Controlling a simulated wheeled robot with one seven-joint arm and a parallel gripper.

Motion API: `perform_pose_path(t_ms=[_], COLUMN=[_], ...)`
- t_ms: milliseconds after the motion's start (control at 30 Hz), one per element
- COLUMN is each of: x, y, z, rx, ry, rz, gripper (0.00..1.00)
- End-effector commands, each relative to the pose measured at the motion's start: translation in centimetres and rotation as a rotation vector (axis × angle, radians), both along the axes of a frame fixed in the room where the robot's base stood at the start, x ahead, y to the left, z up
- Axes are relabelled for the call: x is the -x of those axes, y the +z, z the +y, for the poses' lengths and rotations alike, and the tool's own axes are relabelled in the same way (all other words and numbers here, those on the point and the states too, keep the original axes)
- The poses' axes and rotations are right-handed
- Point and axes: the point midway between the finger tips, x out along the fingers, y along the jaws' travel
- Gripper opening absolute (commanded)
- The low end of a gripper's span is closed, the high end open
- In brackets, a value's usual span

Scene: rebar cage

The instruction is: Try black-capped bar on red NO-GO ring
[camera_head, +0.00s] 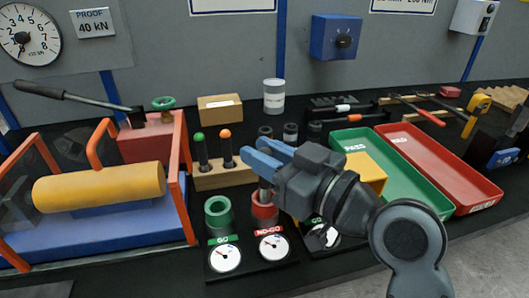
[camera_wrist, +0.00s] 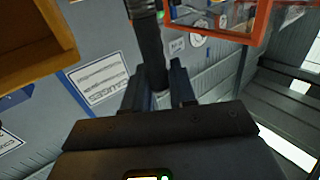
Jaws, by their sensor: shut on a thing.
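My gripper (camera_head: 256,152) is over the red NO-GO ring (camera_head: 265,208), its blue fingers pointing left. It is shut on a bar, whose grey lower part (camera_head: 265,187) shows below the fingers. The bar stands roughly upright with its lower end at the ring's opening; how deep it sits I cannot tell. In the wrist view the dark bar (camera_wrist: 150,45) runs up from between my fingers (camera_wrist: 155,88). The NO-GO dial (camera_head: 273,246) is in front of the ring.
The green GO ring (camera_head: 217,213) stands close on the left. A wooden rack (camera_head: 222,179) behind holds a green-capped and an orange-capped bar. A proof-load press (camera_head: 100,195) fills the left. The green PASS tray (camera_head: 395,172) and red tray (camera_head: 445,165) lie right.

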Motion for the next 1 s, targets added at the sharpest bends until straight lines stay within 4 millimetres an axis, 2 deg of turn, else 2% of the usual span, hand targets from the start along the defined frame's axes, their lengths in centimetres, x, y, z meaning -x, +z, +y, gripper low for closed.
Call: perform_pose_path(t_ms=[467,500,767,1000], x=[0.0,0.0,0.0,0.0], y=[-1.4,-1.2,-1.2,-1.3], z=[0.0,0.0,0.0,0.0], rx=[-0.001,-0.001,0.000,0.000], ry=[0.000,0.000,0.000,0.000], rz=[-0.001,-0.001,0.000,0.001], gripper=[0.00,0.29,0.54,0.55])
